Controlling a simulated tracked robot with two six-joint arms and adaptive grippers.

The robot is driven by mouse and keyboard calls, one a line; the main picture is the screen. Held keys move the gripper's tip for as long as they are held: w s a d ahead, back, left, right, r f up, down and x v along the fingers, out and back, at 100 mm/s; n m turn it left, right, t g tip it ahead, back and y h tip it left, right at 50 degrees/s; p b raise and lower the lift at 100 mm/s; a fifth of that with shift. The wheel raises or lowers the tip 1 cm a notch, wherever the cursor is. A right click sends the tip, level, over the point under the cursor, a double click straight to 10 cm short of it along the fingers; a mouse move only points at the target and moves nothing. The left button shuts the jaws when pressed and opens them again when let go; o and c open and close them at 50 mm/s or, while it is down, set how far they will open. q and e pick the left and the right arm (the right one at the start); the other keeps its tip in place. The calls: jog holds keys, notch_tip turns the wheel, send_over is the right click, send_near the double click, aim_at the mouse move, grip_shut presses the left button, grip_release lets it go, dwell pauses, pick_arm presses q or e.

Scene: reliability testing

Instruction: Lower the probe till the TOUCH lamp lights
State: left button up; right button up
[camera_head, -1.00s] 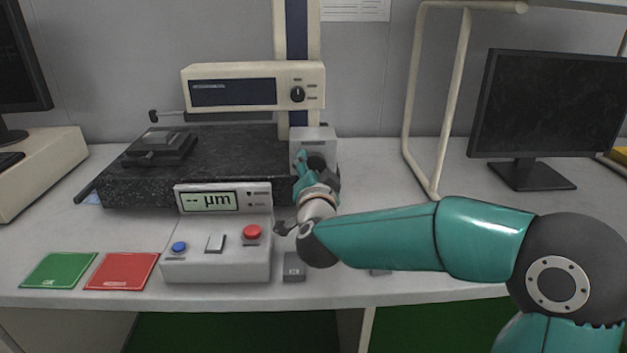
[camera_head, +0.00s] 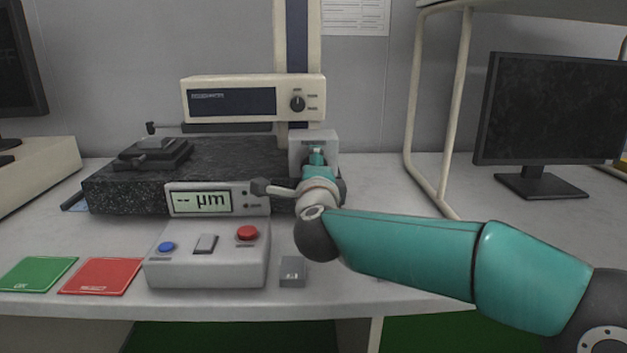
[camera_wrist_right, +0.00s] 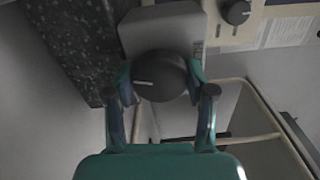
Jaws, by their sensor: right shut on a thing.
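The probe instrument's cream head (camera_head: 253,98) sits on a column behind the dark granite block. A thin dark arm (camera_head: 228,127) runs level beneath the head. The control box (camera_head: 207,262) has a display (camera_head: 202,200) reading "-- µm", and two small dark lamp spots beside it look unlit. My right gripper (camera_head: 317,160) is at the grey box (camera_head: 313,143) at the column's foot. In the right wrist view, the gripper (camera_wrist_right: 160,80) is shut on a black knob (camera_wrist_right: 158,76) with a white mark. My left gripper is not in view.
A small stage (camera_head: 155,155) sits on the granite block (camera_head: 125,190). Green (camera_head: 37,274) and red (camera_head: 100,276) pads lie at the front left. A small grey block (camera_head: 292,271) lies beside the control box. A monitor (camera_head: 552,115) and frame (camera_head: 440,110) stand right.

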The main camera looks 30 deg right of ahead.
jog(key=shift+d+f+m+b, duration=0.15)
jog(key=shift+m+b, duration=0.4)
jog(key=shift+m, duration=0.35)
jog(key=shift+a+f+m+b, duration=0.15)
jog(key=shift+m+b, duration=0.35)
jog(key=shift+m, duration=0.4)
jog(key=shift+d, duration=0.1)
jog(key=o, duration=1.2)
jog(key=shift+c, duration=0.2)
jog(key=shift+r, duration=0.15)
jog(key=shift+s, duration=0.15)
jog(key=v, duration=1.2)
